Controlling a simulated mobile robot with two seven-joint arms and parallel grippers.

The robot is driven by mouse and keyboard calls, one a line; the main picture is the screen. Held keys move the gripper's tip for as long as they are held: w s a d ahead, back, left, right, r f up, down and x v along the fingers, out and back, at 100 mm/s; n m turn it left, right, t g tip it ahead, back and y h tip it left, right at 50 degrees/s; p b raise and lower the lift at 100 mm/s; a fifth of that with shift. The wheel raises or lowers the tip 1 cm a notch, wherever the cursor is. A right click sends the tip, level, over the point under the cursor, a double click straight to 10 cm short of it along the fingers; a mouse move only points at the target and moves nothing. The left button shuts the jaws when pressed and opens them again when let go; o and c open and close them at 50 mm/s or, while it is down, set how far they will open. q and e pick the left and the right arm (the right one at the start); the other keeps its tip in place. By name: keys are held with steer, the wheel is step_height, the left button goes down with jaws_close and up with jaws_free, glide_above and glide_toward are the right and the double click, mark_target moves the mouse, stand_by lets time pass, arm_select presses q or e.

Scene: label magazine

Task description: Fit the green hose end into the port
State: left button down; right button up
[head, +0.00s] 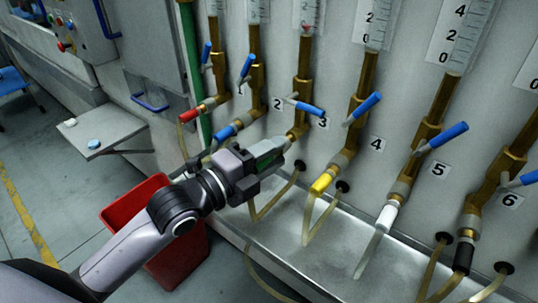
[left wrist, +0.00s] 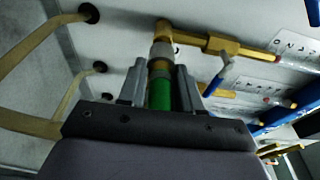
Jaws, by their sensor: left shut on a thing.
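My left gripper (head: 272,156) is shut on the green hose end (head: 266,161), of which a strip shows between the jaws. In the left wrist view the green hose end (left wrist: 160,94) stands upright between the two grey fingers (left wrist: 162,88). It points at the port (head: 297,133), the brass outlet with a grey collar beside label 3. The port also shows in the left wrist view (left wrist: 162,49), in line with the hose end and very close to it. I cannot tell whether the hose end is inside it. My right gripper is not in view.
Neighbouring outlets carry a blue hose end (head: 222,133), a yellow hose end (head: 321,184) and a white hose end (head: 387,216). A blue valve handle (head: 305,107) sits just above the port. A metal ledge (head: 300,235) runs below. A red bin (head: 190,250) stands under my arm.

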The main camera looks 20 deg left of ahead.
arm_select(q)
steer(key=shift+x, duration=0.85)
steer(key=c, duration=0.7)
jaws_free()
steer(key=shift+w+a, duration=0.1)
steer(key=shift+a, duration=0.05)
steer(key=shift+s+a+f, duration=0.1)
steer(key=shift+s+a, duration=0.1)
steer(key=shift+s, duration=0.1)
steer(key=v, duration=0.4)
steer(key=shift+s+a, duration=0.2)
steer(key=shift+s, duration=0.2)
steer(key=shift+b+v, duration=0.35)
steer(key=shift+v, duration=0.45)
